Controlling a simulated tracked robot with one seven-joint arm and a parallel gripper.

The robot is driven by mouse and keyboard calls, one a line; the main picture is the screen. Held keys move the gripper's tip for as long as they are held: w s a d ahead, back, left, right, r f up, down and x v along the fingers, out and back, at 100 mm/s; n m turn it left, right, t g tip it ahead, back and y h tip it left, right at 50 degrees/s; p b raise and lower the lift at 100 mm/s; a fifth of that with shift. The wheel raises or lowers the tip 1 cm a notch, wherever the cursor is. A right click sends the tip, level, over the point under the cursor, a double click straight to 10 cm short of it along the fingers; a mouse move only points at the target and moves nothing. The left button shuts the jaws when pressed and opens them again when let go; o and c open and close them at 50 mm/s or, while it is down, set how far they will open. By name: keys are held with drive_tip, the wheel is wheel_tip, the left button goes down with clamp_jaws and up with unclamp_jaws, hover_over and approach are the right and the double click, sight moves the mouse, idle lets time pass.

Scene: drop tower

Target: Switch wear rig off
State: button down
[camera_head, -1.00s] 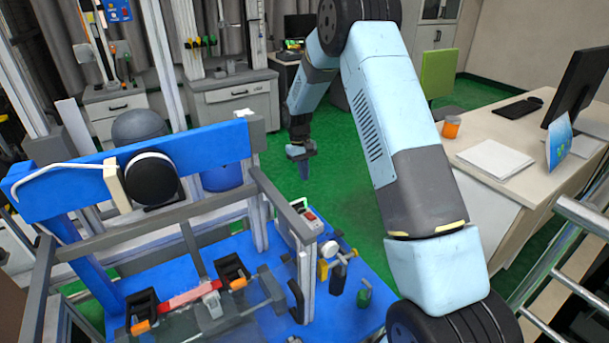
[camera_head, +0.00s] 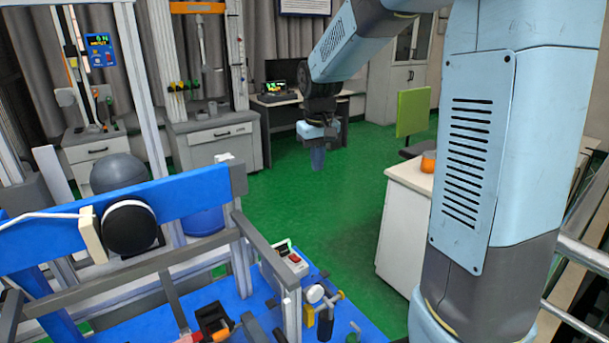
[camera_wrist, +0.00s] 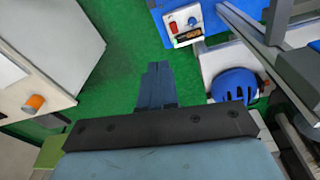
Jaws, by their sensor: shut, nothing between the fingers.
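The wear rig is a blue and grey frame (camera_head: 185,190) at the left of the head view. A small white control box (camera_head: 291,262) with a red switch (camera_head: 295,257) sits at its right side. The wrist view shows the box (camera_wrist: 186,38) at the top, with a red rocker (camera_wrist: 173,27) and a round knob. I cannot tell the switch's position. My gripper (camera_head: 318,160) hangs pointing down beyond the rig, over the green floor. Its fingers (camera_wrist: 157,72) are shut and empty, apart from the box, which lies up and right of them in the wrist view.
A desk (camera_head: 408,205) with an orange cup (camera_head: 428,162) stands on the right. A blue helmet (camera_wrist: 234,84) is right of my fingers in the wrist view. Rig bars stand close to the box. Green floor (camera_head: 340,215) is open between rig and desk.

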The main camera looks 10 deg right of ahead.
drive_tip(key=s+d+r+t, duration=0.1)
drive_tip(key=s+r, duration=0.1)
drive_tip(key=s, duration=0.6)
drive_tip(key=s+d+r+m+t, duration=0.1)
drive_tip(key=s+r, duration=0.1)
drive_tip(key=s, duration=0.7)
drive_tip(key=s+d+r+m+t, duration=0.1)
drive_tip(key=s+d+r+t, duration=0.1)
drive_tip(key=s, duration=0.7)
drive_tip(key=shift+s+r, duration=0.15)
drive_tip(key=shift+r, duration=0.35)
